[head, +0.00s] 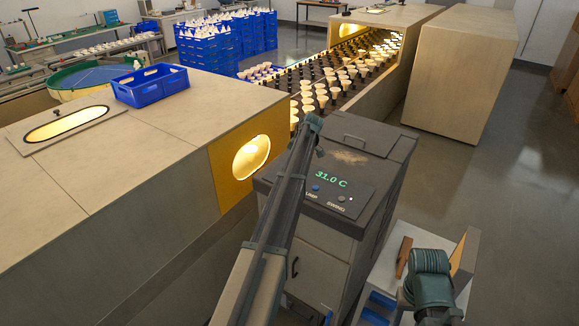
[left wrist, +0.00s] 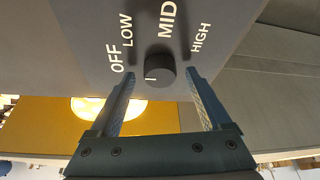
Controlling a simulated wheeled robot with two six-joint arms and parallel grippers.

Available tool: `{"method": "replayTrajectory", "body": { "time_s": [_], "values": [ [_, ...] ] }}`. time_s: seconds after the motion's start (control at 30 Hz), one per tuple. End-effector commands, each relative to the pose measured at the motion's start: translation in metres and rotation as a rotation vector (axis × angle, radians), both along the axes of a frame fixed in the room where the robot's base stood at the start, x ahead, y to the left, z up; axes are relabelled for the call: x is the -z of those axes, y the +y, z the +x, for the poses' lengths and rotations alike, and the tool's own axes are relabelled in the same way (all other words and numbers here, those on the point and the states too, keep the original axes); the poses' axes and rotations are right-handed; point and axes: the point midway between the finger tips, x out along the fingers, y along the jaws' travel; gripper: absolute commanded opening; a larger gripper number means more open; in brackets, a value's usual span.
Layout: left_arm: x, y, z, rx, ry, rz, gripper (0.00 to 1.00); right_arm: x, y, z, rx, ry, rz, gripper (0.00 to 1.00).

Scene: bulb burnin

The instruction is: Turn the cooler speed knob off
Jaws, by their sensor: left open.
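The grey cooler cabinet (head: 318,246) stands at the centre of the head view, with a green 31.0 C display (head: 331,179) on top. The round dark speed knob (left wrist: 160,66) shows in the left wrist view on a grey panel (left wrist: 100,25) marked OFF, LOW, MID and HIGH. A short white mark lies at the knob's lower left; I cannot tell which label it points to. My left gripper (left wrist: 160,75) is open, its fingertips on either side of the knob; contact is not clear. The head view hides this gripper behind my arm. My right gripper's fingers are not visible.
A yellow-ended tunnel housing (head: 222,178) stands left of the cooler. Behind it a conveyor (head: 337,75) carries several bulbs. A blue crate (head: 150,86) sits on the housing. A pale cart (head: 385,265) stands at right. The floor (head: 510,215) at right is clear.

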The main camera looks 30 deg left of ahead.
Motion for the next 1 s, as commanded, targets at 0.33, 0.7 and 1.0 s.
{"method": "replayTrajectory", "body": {
  "time_s": [0.33,0.7,1.0],
  "values": [
    [-0.035,-0.012,0.002,0.001,0.0,0.0,0.81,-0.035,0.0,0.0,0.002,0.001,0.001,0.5],
    [-0.091,-0.034,0.005,0.0,0.0,0.0,0.81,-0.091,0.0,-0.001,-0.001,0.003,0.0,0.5],
    [-0.124,-0.05,0.007,0.0,0.0,0.0,0.81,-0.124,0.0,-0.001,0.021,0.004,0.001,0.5]
  ]
}}
